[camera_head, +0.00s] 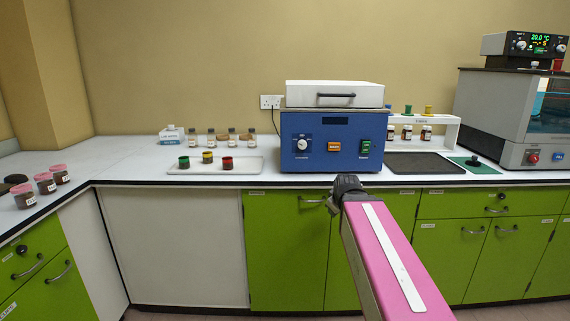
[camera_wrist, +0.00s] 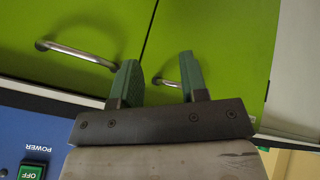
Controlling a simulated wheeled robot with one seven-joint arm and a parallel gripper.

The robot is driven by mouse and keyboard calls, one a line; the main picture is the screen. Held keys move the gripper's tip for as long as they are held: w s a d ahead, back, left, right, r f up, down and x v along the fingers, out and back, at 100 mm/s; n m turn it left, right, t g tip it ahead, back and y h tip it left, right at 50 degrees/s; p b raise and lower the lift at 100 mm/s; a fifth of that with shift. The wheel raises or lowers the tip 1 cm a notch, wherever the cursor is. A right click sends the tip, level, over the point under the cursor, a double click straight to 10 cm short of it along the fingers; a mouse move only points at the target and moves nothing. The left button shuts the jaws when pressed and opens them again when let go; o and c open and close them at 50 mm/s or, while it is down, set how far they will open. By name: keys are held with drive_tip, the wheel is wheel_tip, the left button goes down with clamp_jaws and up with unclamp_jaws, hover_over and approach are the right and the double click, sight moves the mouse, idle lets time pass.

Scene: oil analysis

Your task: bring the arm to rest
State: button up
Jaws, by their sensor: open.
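My gripper (camera_wrist: 160,80) is open in the wrist view, with its two green-grey fingers apart and nothing between them. Behind the fingers are green cabinet doors (camera_wrist: 215,35) with metal handles. In the head view my pink arm reaches up from the bottom right, and its dark end (camera_head: 347,188) stands in front of the counter edge, below the blue machine (camera_head: 330,165). The fingers cannot be made out in the head view.
A white tray (camera_head: 250,166) with several small capped jars lies left of the blue machine. Several bottles stand behind it. A white rack (camera_head: 440,122) and a grey bath unit (camera_head: 500,115) stand to the right. The left counter (camera_head: 120,155) has free room.

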drive_tip(key=s+f+m+g, duration=0.3)
drive_tip(key=s+f, duration=0.3)
drive_tip(key=f, duration=0.5)
drive_tip(key=s+f+m+g, duration=0.4)
drive_tip(key=s+f, duration=0.2)
drive_tip(key=f, duration=0.5)
drive_tip(key=shift+s+a+f, duration=0.15)
drive_tip(key=shift+s+f, duration=0.1)
drive_tip(key=shift+s, duration=0.1)
